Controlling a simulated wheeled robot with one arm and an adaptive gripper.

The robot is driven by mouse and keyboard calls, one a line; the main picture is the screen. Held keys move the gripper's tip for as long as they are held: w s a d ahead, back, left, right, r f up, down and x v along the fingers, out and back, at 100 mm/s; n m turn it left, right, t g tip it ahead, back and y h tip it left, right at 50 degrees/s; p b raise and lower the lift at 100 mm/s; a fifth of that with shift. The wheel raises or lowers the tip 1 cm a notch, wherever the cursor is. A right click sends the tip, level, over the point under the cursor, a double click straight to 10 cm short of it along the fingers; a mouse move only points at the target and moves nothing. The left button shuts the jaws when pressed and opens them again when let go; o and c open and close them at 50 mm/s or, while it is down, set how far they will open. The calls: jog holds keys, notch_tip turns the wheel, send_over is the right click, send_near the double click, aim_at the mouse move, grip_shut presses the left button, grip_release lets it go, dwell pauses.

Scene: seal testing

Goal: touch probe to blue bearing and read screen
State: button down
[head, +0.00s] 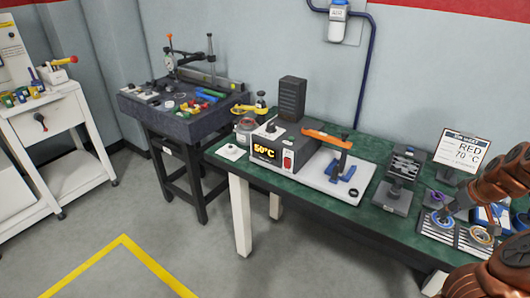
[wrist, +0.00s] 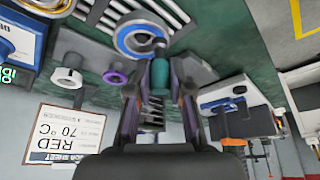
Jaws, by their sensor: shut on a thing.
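The blue bearing (head: 441,222) lies on a striped rack at the right of the green bench. In the wrist view the blue bearing (wrist: 123,38) is a ring at the top middle. My gripper (wrist: 158,92) is shut on the probe (wrist: 160,76), a teal handle with a dark tip. The tip overlaps the bearing's lower right; I cannot tell whether it touches. A blue meter (wrist: 20,38) is cut off at the left edge of the wrist view; its small green-lit screen (wrist: 8,75) is only partly visible and unreadable. My arm partly covers the blue meter (head: 490,217) in the head view.
A card (head: 462,151) reads RED 70 °C. A heater box (head: 280,150) with an orange display, an orange-armed press (head: 335,165) and a dark stand (head: 400,180) stand to the left. A tan-ringed bearing (head: 481,236) lies right of the blue one. A purple ring (wrist: 115,77) sits nearby.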

jog(key=shift+r, duration=1.95)
jog(key=shift+a, duration=0.1)
